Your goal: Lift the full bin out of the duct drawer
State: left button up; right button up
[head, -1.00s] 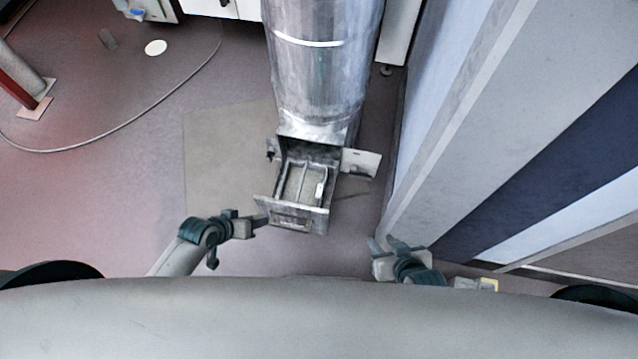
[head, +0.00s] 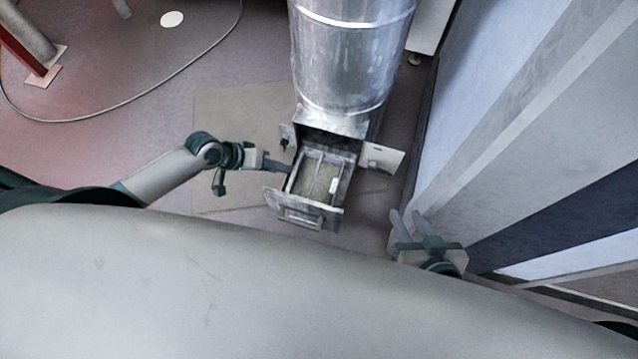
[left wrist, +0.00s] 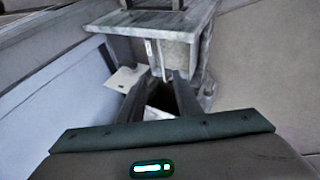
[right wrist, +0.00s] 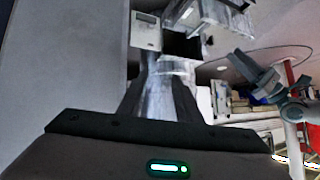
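The duct drawer (head: 312,217) is pulled out from the foot of the metal duct. The bin (head: 318,182) sits inside it, filled with grey-green material, with thin bars across its top and a white tag at its right. My left gripper (head: 285,166) is at the drawer's left side, close to its wall; whether it touches is unclear. The left wrist view (left wrist: 163,88) shows its fingers apart with nothing between them. My right gripper (head: 408,221) is open and empty, right of the drawer and apart from it. The drawer front (left wrist: 150,20) also shows in the left wrist view.
The round metal duct (head: 350,60) rises behind the drawer. A small open flap (head: 382,159) sticks out at its right. A large striped panel wall (head: 530,110) stands close to my right gripper. A cable (head: 150,95) lies on the floor at left, where there is free room.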

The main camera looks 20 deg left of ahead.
pick_arm(q)
jog(key=shift+w+a, duration=0.1)
jog(key=shift+w, duration=0.15)
pick_arm(e)
jog(key=shift+r, duration=0.2)
